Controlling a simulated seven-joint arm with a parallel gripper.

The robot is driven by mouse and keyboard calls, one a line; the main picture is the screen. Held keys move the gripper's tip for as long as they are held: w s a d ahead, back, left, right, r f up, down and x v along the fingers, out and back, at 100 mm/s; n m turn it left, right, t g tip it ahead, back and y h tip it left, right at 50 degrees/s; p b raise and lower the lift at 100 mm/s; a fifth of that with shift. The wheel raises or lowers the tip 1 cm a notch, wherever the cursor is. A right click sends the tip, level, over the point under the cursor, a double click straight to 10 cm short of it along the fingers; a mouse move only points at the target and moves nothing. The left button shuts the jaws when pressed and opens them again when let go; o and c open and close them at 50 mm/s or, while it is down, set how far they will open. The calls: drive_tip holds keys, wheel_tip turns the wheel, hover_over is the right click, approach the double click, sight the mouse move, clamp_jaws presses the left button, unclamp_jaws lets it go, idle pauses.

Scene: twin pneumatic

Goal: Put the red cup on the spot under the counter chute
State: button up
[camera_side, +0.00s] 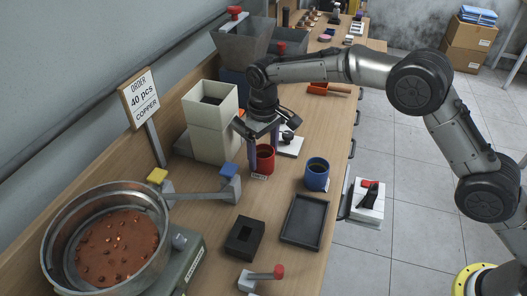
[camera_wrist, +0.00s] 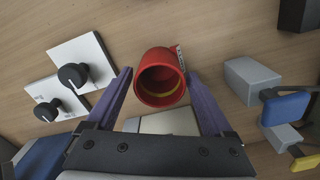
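The red cup (camera_side: 265,160) stands upright on the wooden bench beside the cream tower, with a small white label at its base. In the wrist view the red cup (camera_wrist: 160,78) shows its open mouth, with a yellow band inside. My gripper (camera_side: 264,150) points down over the cup. In the wrist view my gripper (camera_wrist: 157,75) has its fingers apart on either side of the cup, with a visible gap at the left finger. I cannot tell which part is the counter chute; the spot under it is not clearly identifiable.
A blue cup (camera_side: 317,174) stands right of the red one. The cream tower (camera_side: 212,130) is close on the left. Grey blocks with a yellow (camera_side: 157,176) and a blue top (camera_side: 229,170) stand nearer, by the copper-filled bowl (camera_side: 62,245). A black tray (camera_side: 304,220) lies at the front.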

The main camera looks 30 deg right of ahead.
drive_tip(key=shift+o, duration=0.7)
wheel_tip(320, 180, up, 12)
drive_tip(key=shift+r, duration=0.15)
